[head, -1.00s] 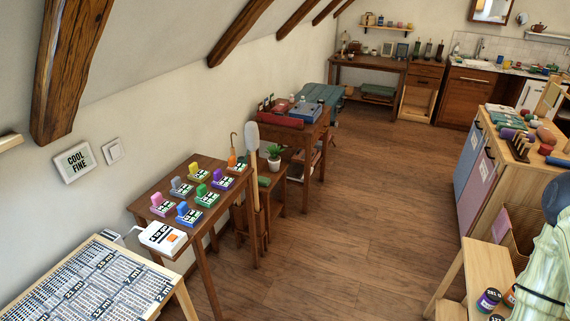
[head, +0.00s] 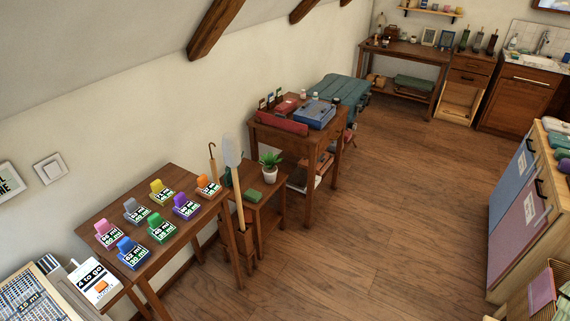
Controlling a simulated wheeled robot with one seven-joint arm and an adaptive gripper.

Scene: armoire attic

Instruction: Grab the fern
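A small green leafy plant in a white pot, the likely fern (head: 270,162), stands upright on a low brown side table (head: 262,192). The side table is between the desk with colored card holders and the table with the blue case. A green block (head: 253,196) lies in front of the pot on the same table. A tall duster-like object (head: 235,180) stands just left of the plant, apart from it in the picture. My gripper is not in view.
The wooden desk (head: 181,215) with several colored card holders is at the left. A brown table (head: 330,137) with a blue case (head: 314,114) is behind the plant. A cabinet (head: 524,195) stands at the right. The wooden floor (head: 390,200) between is clear.

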